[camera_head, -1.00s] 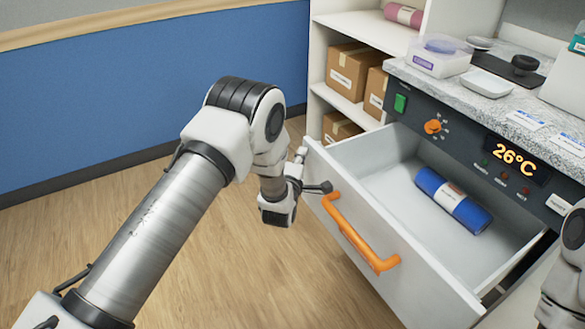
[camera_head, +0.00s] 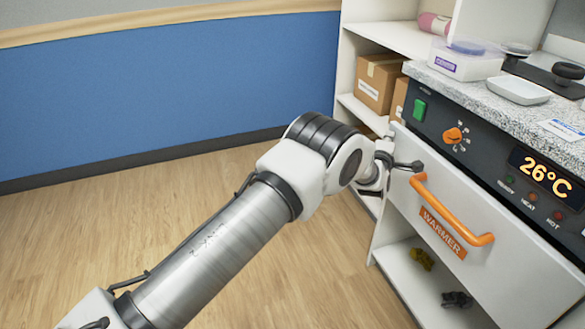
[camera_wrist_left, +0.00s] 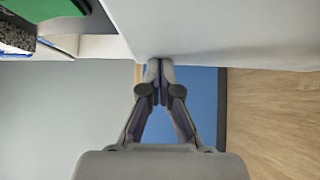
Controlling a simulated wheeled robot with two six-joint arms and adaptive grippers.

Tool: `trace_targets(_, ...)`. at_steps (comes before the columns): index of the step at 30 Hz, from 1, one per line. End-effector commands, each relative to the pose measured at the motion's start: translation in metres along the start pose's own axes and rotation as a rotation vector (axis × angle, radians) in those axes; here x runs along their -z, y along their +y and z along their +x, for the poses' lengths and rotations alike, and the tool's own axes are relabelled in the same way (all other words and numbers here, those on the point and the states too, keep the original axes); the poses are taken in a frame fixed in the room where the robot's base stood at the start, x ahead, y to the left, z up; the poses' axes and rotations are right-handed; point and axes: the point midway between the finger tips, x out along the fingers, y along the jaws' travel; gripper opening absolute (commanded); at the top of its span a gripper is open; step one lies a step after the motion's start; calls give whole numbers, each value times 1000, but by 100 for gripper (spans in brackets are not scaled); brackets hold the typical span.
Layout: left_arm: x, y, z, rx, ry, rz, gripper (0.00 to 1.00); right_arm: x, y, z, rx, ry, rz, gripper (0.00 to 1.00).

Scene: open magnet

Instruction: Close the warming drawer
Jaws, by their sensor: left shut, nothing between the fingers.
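The warming drawer's white front (camera_head: 490,255), marked WARMER, sits close under the dark control panel, and its inside is hidden. I cannot tell whether it is fully flush. Its orange bar handle (camera_head: 447,215) runs across the upper front. My left gripper (camera_head: 415,166) is shut and empty at the drawer front's upper left, beside the handle's left end. In the left wrist view, my shut fingertips (camera_wrist_left: 159,70) meet the edge of a white panel (camera_wrist_left: 230,30), and I cannot tell how firmly they touch. My right gripper is out of view.
The control panel (camera_head: 465,135) shows 26°C, with a green switch and orange knob. A granite counter (camera_head: 470,90) above holds boxes and a tray. An open shelf (camera_head: 425,300) lies below the drawer. Shelves with cartons (camera_head: 378,82) stand behind. Wood floor on the left is clear.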

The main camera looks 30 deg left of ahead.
Motion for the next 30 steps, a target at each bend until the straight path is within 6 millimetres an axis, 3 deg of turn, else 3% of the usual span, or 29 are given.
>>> trace_targets(1,-6,-4,5,-3,-2,-2,0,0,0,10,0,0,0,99)
trace_targets(9,-22,-1,22,-1,-1,0,0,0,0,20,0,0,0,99)
trace_targets(30,-24,7,24,-12,-3,0,0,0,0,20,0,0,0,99)
